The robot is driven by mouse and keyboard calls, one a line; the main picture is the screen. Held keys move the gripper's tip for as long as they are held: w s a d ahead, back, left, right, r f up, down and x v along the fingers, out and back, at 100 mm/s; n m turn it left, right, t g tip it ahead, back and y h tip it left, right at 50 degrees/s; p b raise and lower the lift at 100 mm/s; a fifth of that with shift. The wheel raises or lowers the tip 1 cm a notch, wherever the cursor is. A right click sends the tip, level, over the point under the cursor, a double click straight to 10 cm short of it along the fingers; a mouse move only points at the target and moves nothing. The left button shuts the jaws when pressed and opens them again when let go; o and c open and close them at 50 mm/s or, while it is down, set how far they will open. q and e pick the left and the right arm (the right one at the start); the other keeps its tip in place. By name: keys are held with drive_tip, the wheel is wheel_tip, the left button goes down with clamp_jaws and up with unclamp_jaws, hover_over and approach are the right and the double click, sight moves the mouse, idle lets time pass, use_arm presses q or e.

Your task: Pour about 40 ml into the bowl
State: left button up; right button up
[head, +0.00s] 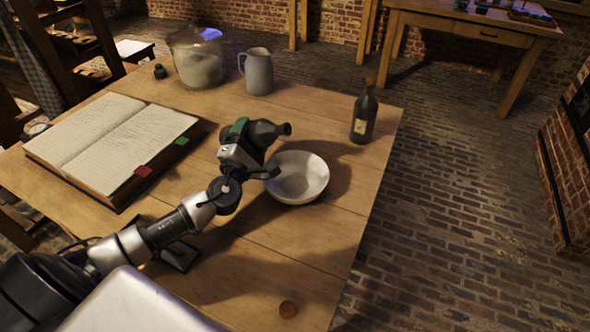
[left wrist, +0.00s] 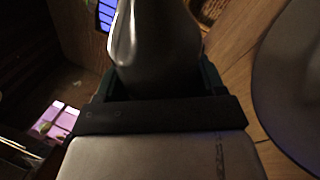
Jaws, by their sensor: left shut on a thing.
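The pale bowl (head: 298,182) stands on the wooden table, right of my left gripper. I cannot tell whether it holds any liquid. My left gripper (head: 247,150) is shut on a dark bottle (head: 265,132), which lies tipped far over with its neck pointing right, above and behind the bowl's left rim. No stream shows at its mouth. In the left wrist view the bottle (left wrist: 152,45) fills the space between the fingers, and the bowl (left wrist: 292,85) shows at the right edge. My right gripper is not in view.
A corked, labelled bottle (head: 364,116) stands behind the bowl to the right. A grey jug (head: 258,72) and a large glass jar (head: 197,62) stand at the back. An open book (head: 112,140) covers the left.

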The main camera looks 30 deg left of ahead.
sight(263, 142)
use_arm(q)
drive_tip(key=shift+d+r+n+p, duration=0.55)
drive_tip(key=shift+r+n+p, duration=0.1)
drive_tip(key=shift+n+p, duration=0.15)
drive_tip(key=n, duration=0.1)
drive_tip(key=d+f+n+g+y+p, duration=0.1)
drive_tip(key=n, duration=0.1)
drive_tip(key=shift+d, duration=0.25)
drive_tip(key=r+n+p, duration=0.1)
drive_tip(key=n+p, duration=0.2)
drive_tip(key=r+n+g+p, duration=0.1)
drive_tip(key=shift+w+d+r+n+y+p, duration=0.1)
drive_tip(key=shift+d+r+n+y+p, duration=0.2)
drive_tip(key=shift+y+p, duration=0.1)
drive_tip(key=n+p, duration=0.1)
drive_tip(key=n, duration=0.1)
drive_tip(key=shift+d+f+n+g, duration=0.1)
drive_tip(key=shift+f+n+g, duration=0.05)
drive_tip(key=shift+n+g, duration=0.2)
drive_tip(key=shift+d+f+n+g+p, duration=0.15)
drive_tip(key=shift+f+n+g+p, duration=0.25)
drive_tip(key=shift+n, duration=0.75)
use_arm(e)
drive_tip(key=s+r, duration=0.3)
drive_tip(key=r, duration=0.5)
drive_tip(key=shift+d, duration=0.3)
use_arm(q)
drive_tip(key=shift+d, duration=0.1)
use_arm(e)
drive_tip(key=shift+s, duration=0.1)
